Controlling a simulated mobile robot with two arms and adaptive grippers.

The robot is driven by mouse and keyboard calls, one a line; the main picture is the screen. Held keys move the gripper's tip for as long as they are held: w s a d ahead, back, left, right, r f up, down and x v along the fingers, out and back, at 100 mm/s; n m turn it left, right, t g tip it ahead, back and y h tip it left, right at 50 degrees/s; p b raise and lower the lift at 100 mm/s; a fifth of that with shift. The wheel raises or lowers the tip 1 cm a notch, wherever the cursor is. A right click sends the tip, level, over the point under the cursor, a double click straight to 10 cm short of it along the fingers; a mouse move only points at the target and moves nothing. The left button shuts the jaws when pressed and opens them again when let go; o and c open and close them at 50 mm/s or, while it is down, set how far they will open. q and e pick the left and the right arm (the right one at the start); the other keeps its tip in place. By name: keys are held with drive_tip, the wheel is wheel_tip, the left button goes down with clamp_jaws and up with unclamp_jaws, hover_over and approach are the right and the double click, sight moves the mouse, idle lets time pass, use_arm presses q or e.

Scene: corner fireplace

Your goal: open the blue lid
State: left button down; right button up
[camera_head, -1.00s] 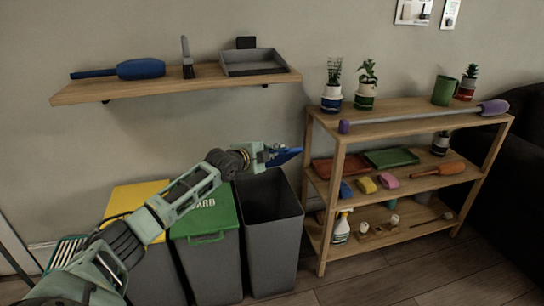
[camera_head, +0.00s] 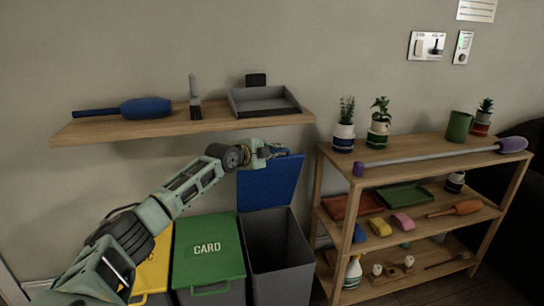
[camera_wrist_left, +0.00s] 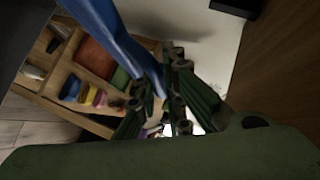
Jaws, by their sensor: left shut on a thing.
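The blue lid (camera_head: 270,183) stands raised, nearly upright, at the back of the grey bin (camera_head: 279,255) in the head view. The bin's dark inside is open to view. My left gripper (camera_head: 274,151) is at the lid's upper edge and is shut on it. In the left wrist view the blue lid (camera_wrist_left: 118,40) runs as a slanted band to the fingers of my left gripper (camera_wrist_left: 160,97). The exact contact is partly hidden by the fingers. My right gripper is not in view.
A green-lidded bin (camera_head: 208,252) marked CARD and a yellow-lidded bin (camera_head: 152,270) stand to the left. A wall shelf (camera_head: 150,127) hangs just above the raised lid. A wooden rack (camera_head: 325,190) with plants and cleaning things stands close on the right.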

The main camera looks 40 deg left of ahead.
use_arm(q)
drive_tip(key=shift+a, duration=0.1)
idle(0.3)
drive_tip(key=c, duration=1.8)
unclamp_jaws()
drive_tip(key=shift+c, duration=0.2)
drive_tip(key=v, duration=1.2)
